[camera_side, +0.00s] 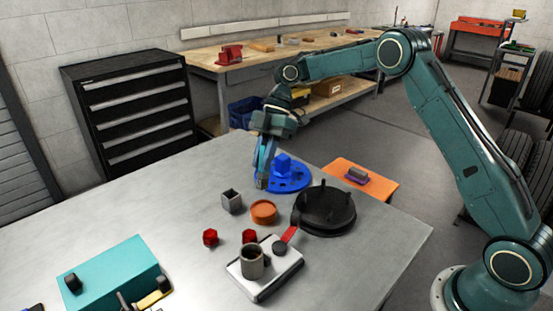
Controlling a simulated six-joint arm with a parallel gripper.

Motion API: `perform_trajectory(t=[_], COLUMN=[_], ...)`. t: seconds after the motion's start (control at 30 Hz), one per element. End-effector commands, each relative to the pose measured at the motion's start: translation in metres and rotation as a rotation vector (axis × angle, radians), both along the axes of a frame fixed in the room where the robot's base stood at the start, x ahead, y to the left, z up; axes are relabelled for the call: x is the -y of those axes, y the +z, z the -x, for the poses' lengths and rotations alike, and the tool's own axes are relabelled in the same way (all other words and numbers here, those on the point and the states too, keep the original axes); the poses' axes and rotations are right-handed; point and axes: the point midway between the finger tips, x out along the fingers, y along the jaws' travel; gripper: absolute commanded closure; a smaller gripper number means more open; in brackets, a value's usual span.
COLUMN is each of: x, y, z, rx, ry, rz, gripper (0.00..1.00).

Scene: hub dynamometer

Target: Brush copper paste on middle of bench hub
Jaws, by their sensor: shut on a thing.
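My gripper (265,172) points down over the table at the left edge of a blue round plate (296,184). It is shut on a slim blue-grey piece that is hard to tell apart from the fingers; I cannot tell whether it is a brush. The blue plate has holes and a blue block (283,163) in its middle. A black round hub (323,212) with upright studs stands to its right and nearer the camera, apart from my gripper. An orange round pot (263,211) sits left of the hub; its contents are not clear.
A grey open box (231,201), two red hex pieces (210,237) and a white-topped unit with a grey cup (252,263) stand in front. A red strip (289,235) lies by the hub. A teal case (112,278) is front left. The table's left-back is clear.

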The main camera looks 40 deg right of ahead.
Motion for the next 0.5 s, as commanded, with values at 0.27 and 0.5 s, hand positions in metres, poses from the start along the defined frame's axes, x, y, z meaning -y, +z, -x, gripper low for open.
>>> perform_trajectory(t=[0.27,0.5], x=[-0.001,-0.001], y=[-0.011,-0.03], z=[0.0,0.0], rx=[-0.002,-0.004], ry=[-0.001,0.0], rz=[-0.001,0.0], gripper=[1.0,1.0])
